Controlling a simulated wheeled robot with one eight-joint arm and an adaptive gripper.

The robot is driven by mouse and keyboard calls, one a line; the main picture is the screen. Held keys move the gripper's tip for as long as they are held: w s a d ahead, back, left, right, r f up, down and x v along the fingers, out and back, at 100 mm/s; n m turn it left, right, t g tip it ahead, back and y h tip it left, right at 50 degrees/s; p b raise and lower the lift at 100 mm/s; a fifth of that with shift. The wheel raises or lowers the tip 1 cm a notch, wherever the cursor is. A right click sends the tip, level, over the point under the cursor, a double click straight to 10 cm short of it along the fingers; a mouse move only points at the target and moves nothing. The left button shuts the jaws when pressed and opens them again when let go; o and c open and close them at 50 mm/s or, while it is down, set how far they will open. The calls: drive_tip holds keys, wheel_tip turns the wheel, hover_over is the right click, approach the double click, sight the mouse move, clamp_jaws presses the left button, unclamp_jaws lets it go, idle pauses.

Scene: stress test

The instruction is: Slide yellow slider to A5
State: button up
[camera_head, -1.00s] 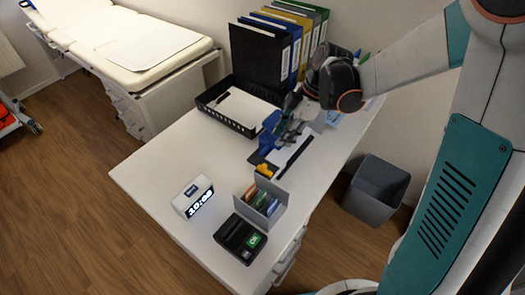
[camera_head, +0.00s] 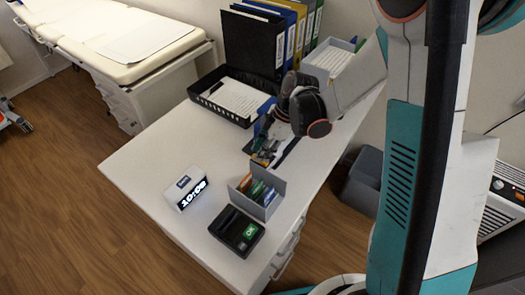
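The slider board (camera_head: 288,151), dark with a white strip, lies on the white desk (camera_head: 160,150). My gripper (camera_head: 265,152) is low over the near end of the board, its fingers pointing down. It covers much of the board. A small patch of the yellow slider (camera_head: 262,161) shows at the fingertips; I cannot tell whether they touch it. A blue part (camera_head: 263,123) stands just left of my gripper. The fingers are too small and dark to tell open from shut. I cannot make out the A5 mark.
A grey card holder (camera_head: 268,206), a black payment terminal (camera_head: 238,231) and a white digital clock (camera_head: 188,188) stand nearer on the desk. A black paper tray (camera_head: 225,112) and upright binders (camera_head: 255,45) are behind. A grey bin (camera_head: 364,180) stands right of the desk.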

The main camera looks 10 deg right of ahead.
drive_tip(key=shift+c, duration=0.6)
clamp_jaws()
drive_tip(key=shift+w+d, duration=1.55)
drive_tip(key=shift+o, duration=0.6)
unclamp_jaws()
drive_tip(key=v, duration=1.2)
drive_tip(key=shift+a+r, duration=0.1)
drive_tip(key=s+d+r+m+t+h, duration=0.1)
drive_tip(key=s+r+m+t+h, duration=0.1)
drive_tip(key=s+r+m, duration=0.3)
drive_tip(key=s+d+r+m+t+h, duration=0.2)
drive_tip(key=s+r+m+t, duration=0.2)
drive_tip(key=s+m, duration=0.9)
drive_tip(key=shift+s+d+r+t+h, duration=0.15)
drive_tip(key=shift+s+r+t+h, duration=0.35)
drive_tip(key=shift+s, duration=0.55)
